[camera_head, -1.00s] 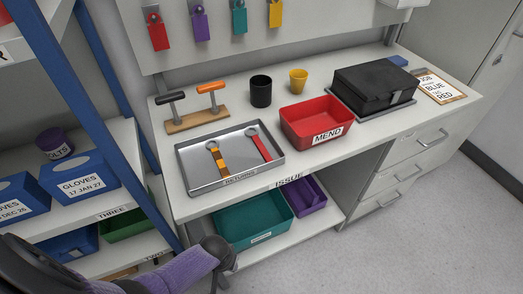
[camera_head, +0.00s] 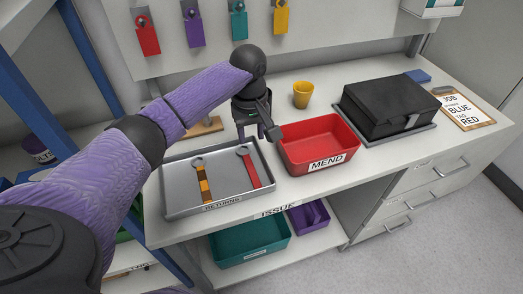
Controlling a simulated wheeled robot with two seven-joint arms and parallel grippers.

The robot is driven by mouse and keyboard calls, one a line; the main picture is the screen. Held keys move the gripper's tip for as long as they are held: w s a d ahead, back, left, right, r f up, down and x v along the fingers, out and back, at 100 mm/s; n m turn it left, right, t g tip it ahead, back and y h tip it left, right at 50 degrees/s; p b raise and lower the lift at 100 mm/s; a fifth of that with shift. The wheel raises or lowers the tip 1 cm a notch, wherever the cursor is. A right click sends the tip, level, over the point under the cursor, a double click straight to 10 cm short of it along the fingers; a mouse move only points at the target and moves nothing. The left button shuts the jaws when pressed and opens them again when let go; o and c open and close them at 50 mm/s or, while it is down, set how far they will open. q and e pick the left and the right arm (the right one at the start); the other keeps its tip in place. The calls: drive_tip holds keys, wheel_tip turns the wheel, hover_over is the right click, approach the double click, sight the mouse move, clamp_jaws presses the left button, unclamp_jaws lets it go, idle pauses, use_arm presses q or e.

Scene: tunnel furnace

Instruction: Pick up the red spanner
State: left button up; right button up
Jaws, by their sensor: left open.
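The red spanner (camera_head: 251,168) lies in the right part of the grey metal tray labelled RETURNS (camera_head: 176,205), its ring end toward the back. An orange and yellow spanner (camera_head: 203,182) lies to its left in the same tray. My left gripper (camera_head: 257,138) is open and points down above the tray's back right corner, just behind the red spanner's ring end and apart from it as far as I can tell. My right gripper is out of view.
A red MEND bin (camera_head: 318,146) stands close right of the gripper. A yellow cup (camera_head: 302,94), a black case (camera_head: 390,105) and a clipboard (camera_head: 463,110) stand farther right. Tags hang on the back panel (camera_head: 340,30). Teal (camera_head: 250,242) and purple (camera_head: 309,218) bins sit below.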

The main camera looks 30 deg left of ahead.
sight(250, 166)
use_arm(q)
drive_tip(key=f+b, duration=0.1)
drive_tip(key=f, duration=0.2)
drive_tip(key=f+b, duration=0.2)
drive_tip(key=f, duration=0.1)
drive_tip(key=f+b, duration=0.1)
drive_tip(key=f, duration=0.2)
drive_tip(key=shift+s+a+f, duration=0.15)
drive_tip(key=shift+s+f, duration=0.25)
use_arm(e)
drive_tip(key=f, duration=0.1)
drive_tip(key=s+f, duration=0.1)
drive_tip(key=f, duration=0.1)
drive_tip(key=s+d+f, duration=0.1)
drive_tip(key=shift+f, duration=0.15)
use_arm(q)
clamp_jaws()
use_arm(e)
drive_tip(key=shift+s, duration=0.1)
